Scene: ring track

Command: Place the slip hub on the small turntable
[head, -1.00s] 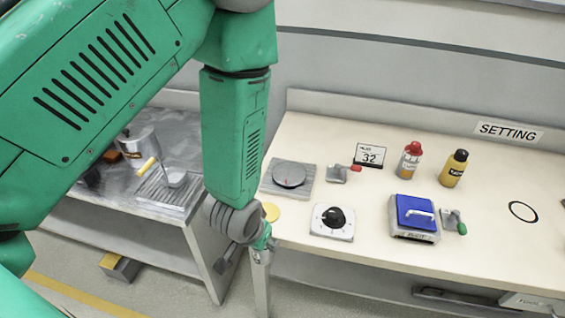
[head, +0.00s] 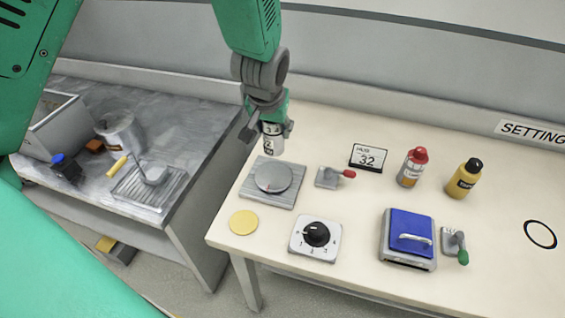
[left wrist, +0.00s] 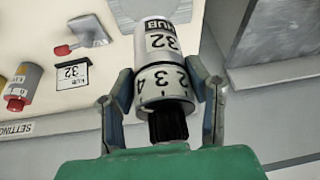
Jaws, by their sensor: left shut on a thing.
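The slip hub (left wrist: 163,83) is a white cylinder marked "HUB 32" with a numbered ring and a black ribbed end. My left gripper (left wrist: 166,88) is shut on it around the numbered ring. In the head view the left gripper (head: 268,130) holds the hub (head: 273,140) above the back edge of the small turntable. The small turntable (head: 273,178) is a grey disc on a square grey plate near the bench's left end; its disc is empty. I cannot tell the exact gap between hub and turntable. My right gripper is not in view.
A yellow disc (head: 243,222), a dial box (head: 315,239) and a blue-lidded box (head: 408,237) lie nearer the front. A grey bench (head: 95,120) stands left.

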